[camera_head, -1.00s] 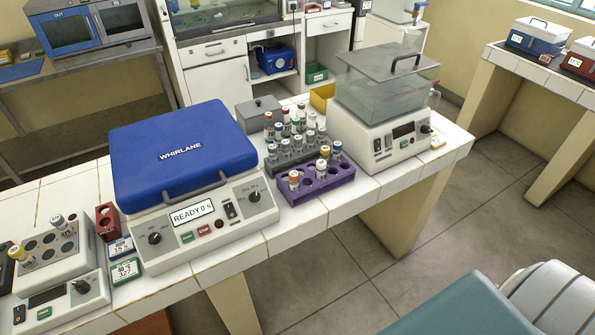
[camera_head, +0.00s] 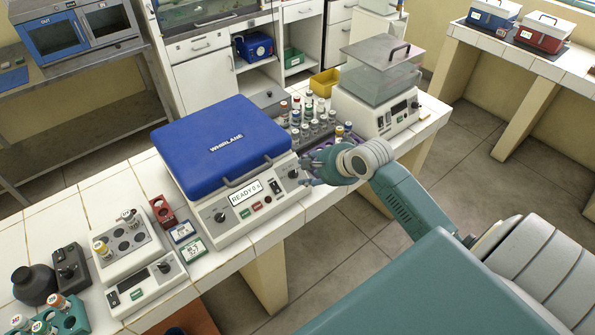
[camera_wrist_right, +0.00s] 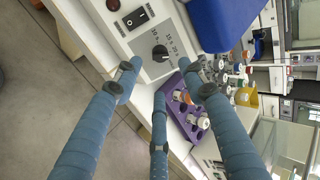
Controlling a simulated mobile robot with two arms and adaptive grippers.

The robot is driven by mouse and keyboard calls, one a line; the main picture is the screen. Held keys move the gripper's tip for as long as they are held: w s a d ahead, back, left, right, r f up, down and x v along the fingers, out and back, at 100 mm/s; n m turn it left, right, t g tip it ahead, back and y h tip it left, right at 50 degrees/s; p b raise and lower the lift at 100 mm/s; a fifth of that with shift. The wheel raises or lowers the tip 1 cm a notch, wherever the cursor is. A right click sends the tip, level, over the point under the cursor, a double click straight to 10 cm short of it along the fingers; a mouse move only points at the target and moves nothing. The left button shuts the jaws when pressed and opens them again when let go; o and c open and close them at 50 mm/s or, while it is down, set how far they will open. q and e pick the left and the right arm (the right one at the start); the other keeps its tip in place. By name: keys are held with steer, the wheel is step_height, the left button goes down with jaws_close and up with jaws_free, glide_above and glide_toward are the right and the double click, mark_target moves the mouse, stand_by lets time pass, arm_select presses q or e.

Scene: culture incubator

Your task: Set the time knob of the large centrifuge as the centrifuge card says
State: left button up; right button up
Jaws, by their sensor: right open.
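The large centrifuge (camera_head: 262,213) has a shut blue lid (camera_head: 215,165) and a display that reads READY 0 s. Its right-hand knob (camera_head: 293,173) is black, with time marks around it in seconds. The wrist view shows this time knob (camera_wrist_right: 160,53) uncovered; its exact setting is too small to read. My right gripper (camera_head: 308,172) is open and empty just in front of this knob. Its three fingers (camera_wrist_right: 160,76) spread around the knob in the wrist view, apparently not touching it. A blue-edged card (camera_head: 182,232) and a green-edged card (camera_head: 193,250) lie left of the centrifuge; their text is unreadable now.
A purple tube rack (camera_head: 322,147) stands right of the centrifuge, close to my right gripper. A water bath (camera_head: 378,112) stands farther right. A small block device (camera_head: 128,255) and a red rack (camera_head: 163,210) are to the left. The floor in front is clear.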

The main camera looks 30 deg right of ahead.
mark_target(296, 174)
steer(key=x, duration=0.4)
steer(key=p+x, duration=0.1)
steer(key=x, duration=0.3)
steer(key=shift+a+r, duration=0.1)
steer(key=shift+a, duration=0.15)
steer(key=shift+w, duration=0.1)
arm_select(q)
steer(key=shift+w+a+r, duration=0.1)
steer(key=shift+a+r, duration=0.5)
steer(key=shift+r, duration=0.15)
arm_select(e)
jaws_close()
